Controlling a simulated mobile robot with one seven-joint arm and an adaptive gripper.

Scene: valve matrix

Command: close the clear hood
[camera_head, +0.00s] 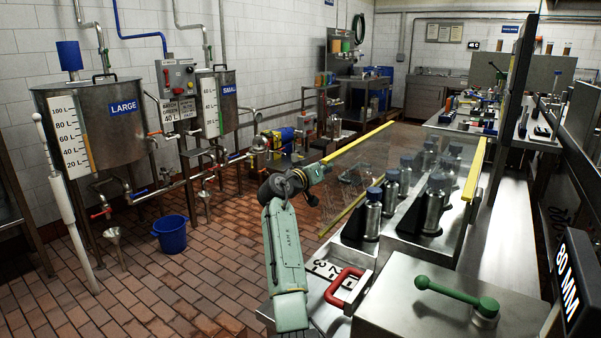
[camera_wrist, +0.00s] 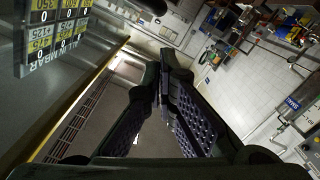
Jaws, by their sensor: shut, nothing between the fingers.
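The clear hood (camera_head: 358,144) is a see-through panel with yellow edge strips, above the row of bottles on the steel bench in the head view. One yellow strip runs along its upper left, another (camera_head: 474,169) stands at its right. Its exact opening angle is hard to tell. My gripper (camera_head: 311,199) is at the hood's left side, near its lower left yellow strip; I cannot tell whether it touches. In the wrist view my gripper (camera_wrist: 163,78) has its fingers together and empty, with a yellow strip (camera_wrist: 75,108) to their left.
Several capped bottles (camera_head: 373,220) stand in black holders under the hood. A red handle (camera_head: 345,288) and a steel box with a green lever (camera_head: 455,291) are in front. A dark upright panel (camera_head: 511,92) stands at the right. The tiled floor to the left holds a blue bucket (camera_head: 170,235).

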